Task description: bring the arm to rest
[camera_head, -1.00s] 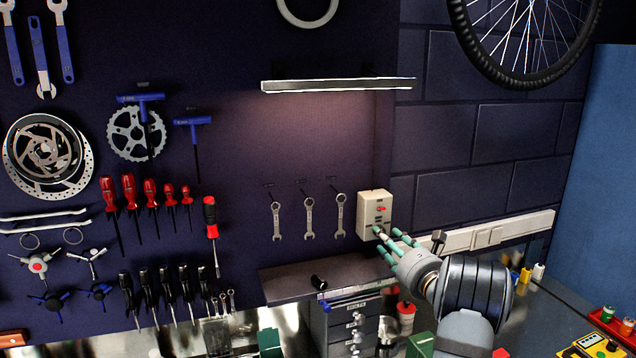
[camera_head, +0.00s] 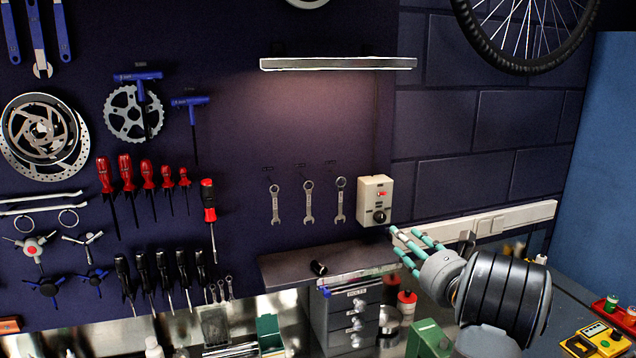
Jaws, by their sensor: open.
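My gripper (camera_head: 402,248) has teal fingers and a grey wrist. It is at the lower right of the picture, open and empty. Its fingertips are just below and to the right of the beige switch box (camera_head: 375,200) and look apart from it. The box is on the wall, with a red switch and a dark round knob on its front. My dark arm comes in from the lower right.
A grey shelf (camera_head: 290,265) with a small black cylinder (camera_head: 318,268) is left of my gripper. Below are a drawer cabinet (camera_head: 345,318), a red bottle (camera_head: 406,304) and a green box (camera_head: 428,338). A lit lamp bar (camera_head: 338,63) hangs above. Wrenches (camera_head: 308,203) hang left of the box.

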